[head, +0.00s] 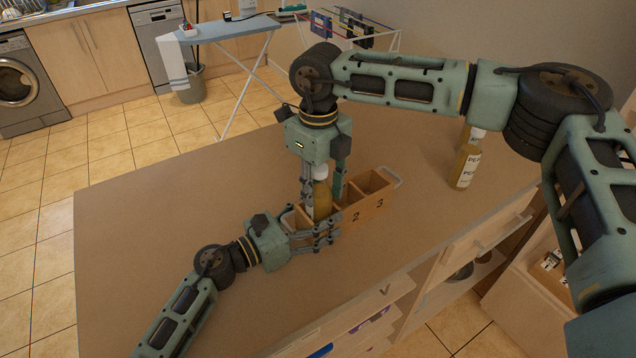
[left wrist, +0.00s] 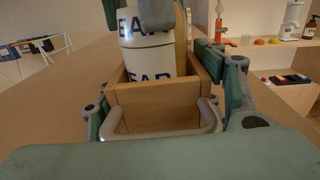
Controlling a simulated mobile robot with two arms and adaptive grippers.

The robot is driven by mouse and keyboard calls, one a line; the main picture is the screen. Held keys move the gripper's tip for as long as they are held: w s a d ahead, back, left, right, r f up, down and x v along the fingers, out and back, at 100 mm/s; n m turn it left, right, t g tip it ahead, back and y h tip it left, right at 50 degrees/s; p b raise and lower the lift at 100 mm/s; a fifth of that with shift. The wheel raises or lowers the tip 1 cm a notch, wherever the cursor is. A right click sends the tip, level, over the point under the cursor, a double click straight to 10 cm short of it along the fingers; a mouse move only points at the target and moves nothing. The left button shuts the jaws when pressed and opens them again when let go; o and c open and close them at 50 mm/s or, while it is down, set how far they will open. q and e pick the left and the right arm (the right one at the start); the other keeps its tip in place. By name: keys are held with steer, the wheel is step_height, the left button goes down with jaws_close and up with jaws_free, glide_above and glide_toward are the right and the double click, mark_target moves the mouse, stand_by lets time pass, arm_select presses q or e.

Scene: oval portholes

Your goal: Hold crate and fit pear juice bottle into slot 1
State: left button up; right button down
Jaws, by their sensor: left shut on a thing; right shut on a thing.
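The wooden crate (head: 368,204) stands on the counter, with the numbers 2 and 3 visible on its front. My left gripper (head: 319,234) is shut on the crate's left end, its fingers along both sides in the left wrist view. The crate's end wall (left wrist: 152,104) and handle (left wrist: 161,134) show there. My right gripper (head: 323,186) points down and is shut on the pear juice bottle (head: 321,200), yellow with a white cap. In the left wrist view the bottle (left wrist: 148,58) is upright, its lower part inside the end compartment. Its base is hidden.
The counter's left part is clear. Open shelves (head: 465,275) lie below its front edge. An ironing board (head: 232,28) stands behind.

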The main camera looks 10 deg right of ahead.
steer(key=shift+f, duration=0.1)
steer(key=c, duration=1.2)
jaws_free()
steer(key=shift+o, duration=0.2)
step_height(320, 180, up, 12)
steer(key=shift+f, duration=0.1)
arm_select(q)
steer(key=o, duration=1.6)
steer(key=shift+a, duration=0.1)
